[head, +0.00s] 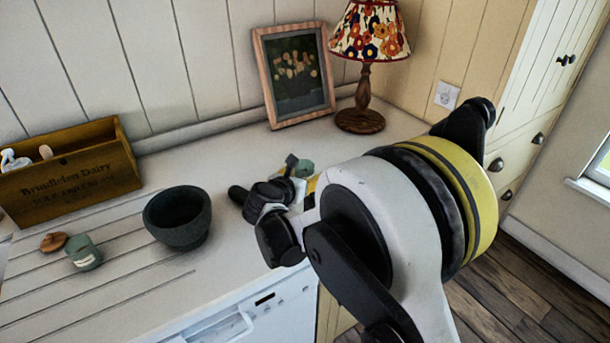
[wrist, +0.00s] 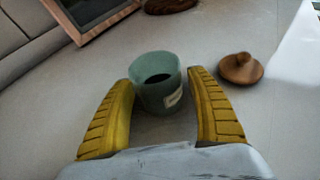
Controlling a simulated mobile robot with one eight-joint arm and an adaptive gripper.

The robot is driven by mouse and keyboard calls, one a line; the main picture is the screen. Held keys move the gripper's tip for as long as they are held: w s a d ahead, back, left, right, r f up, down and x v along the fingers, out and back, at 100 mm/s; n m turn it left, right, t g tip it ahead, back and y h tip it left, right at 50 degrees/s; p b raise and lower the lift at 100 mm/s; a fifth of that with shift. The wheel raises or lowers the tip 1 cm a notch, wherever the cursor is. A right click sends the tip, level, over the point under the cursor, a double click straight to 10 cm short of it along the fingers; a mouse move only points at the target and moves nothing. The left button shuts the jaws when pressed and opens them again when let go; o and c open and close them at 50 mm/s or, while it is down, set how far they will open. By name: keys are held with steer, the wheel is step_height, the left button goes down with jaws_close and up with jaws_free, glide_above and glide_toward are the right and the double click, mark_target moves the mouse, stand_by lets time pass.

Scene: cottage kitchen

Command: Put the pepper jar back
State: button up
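A green jar (wrist: 155,82) with a pale label and no lid on it stands upright on the counter in the wrist view. Its inside looks dark. My gripper (wrist: 161,85) is open, with one yellow finger on each side of the jar's near part; I cannot tell whether either touches. A round wooden lid (wrist: 240,69) lies to the right of it. In the head view this jar (head: 304,169) is partly hidden by my gripper. A second green jar (head: 84,253) is at the left, beside a wooden lid (head: 53,242). I cannot read either label to tell which holds pepper.
A dark stone bowl (head: 178,218) stands between the two jars. A wooden crate (head: 75,178) with small items is at the back left. A framed picture (head: 294,75) and a lamp (head: 362,119) stand against the wall. The counter's front edge is near my arm.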

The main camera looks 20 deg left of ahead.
steer(key=shift+r, duration=0.1)
steer(key=shift+s+r+p, duration=0.25)
steer(key=shift+p, duration=0.1)
steer(key=p+v, duration=0.3)
steer(key=v, duration=0.8)
steer(key=shift+s, duration=0.25)
